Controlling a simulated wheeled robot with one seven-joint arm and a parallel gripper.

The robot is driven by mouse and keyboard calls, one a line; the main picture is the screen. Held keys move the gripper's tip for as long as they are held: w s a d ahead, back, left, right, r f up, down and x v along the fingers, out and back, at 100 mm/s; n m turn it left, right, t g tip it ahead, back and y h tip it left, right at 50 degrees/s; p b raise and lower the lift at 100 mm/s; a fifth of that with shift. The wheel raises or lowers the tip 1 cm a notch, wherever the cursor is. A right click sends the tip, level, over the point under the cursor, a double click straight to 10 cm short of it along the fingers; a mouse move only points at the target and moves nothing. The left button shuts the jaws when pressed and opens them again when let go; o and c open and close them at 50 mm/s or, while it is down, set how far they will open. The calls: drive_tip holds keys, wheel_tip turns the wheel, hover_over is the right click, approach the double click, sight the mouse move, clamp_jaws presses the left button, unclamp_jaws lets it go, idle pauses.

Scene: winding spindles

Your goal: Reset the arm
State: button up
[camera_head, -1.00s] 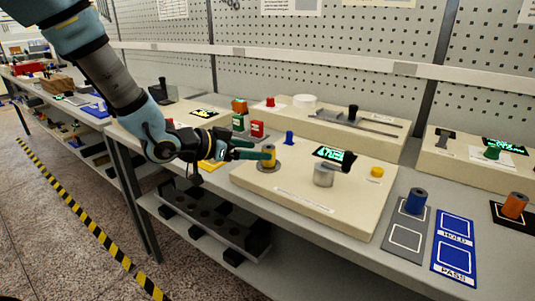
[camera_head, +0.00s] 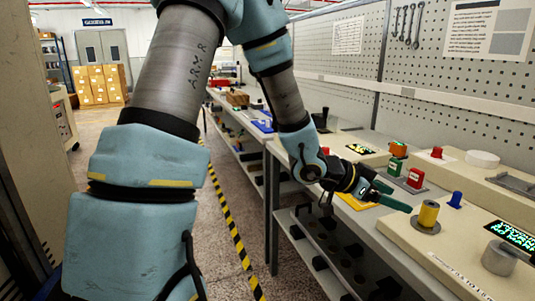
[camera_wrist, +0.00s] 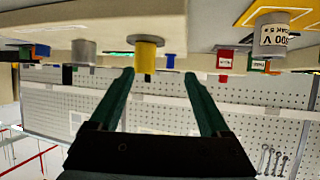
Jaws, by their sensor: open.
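My gripper (camera_head: 396,197) is open and empty in the head view, its green fingers pointing right toward a yellow spool (camera_head: 428,214). The spool stands upright on a round grey base on a cream fixture (camera_head: 400,236). In the wrist view, which is upside down, the two fingers of my gripper (camera_wrist: 159,74) are spread wide. The yellow spool (camera_wrist: 146,58) appears between their tips in the picture. The fingertips look close to the spool but apart from it.
A blue peg (camera_head: 455,200) and a grey cylinder (camera_head: 499,258) stand near the spool on the fixture. Red (camera_head: 415,178) and green blocks stand behind the gripper. A pegboard wall backs the bench. The floor aisle at the left has a striped line (camera_head: 232,225).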

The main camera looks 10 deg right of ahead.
drive_tip(key=w+a+f+n+t+y, duration=0.1)
drive_tip(key=w+a+n+t+y, duration=0.2)
drive_tip(key=a, duration=0.5)
drive_tip(key=w+a+f+n+t+y, duration=0.1)
drive_tip(key=w+a+n+y, duration=0.3)
drive_tip(key=a, duration=0.5)
drive_tip(key=w+a+f+n+t+y, duration=0.1)
drive_tip(key=w+a+f+n+y, duration=0.1)
drive_tip(key=w+a, duration=0.45)
drive_tip(key=s+a+n+g+y, duration=0.1)
drive_tip(key=s+a+n, duration=0.3)
drive_tip(key=s+a, duration=0.2)
drive_tip(key=s+a+n+g+y, duration=0.2)
drive_tip(key=s+a, duration=0.4)
drive_tip(key=a, duration=0.4)
drive_tip(key=shift+a+r+n+g+y, duration=0.35)
drive_tip(key=shift+r+n, duration=0.1)
drive_tip(key=shift+n, duration=0.45)
drive_tip(key=shift+c, duration=0.2)
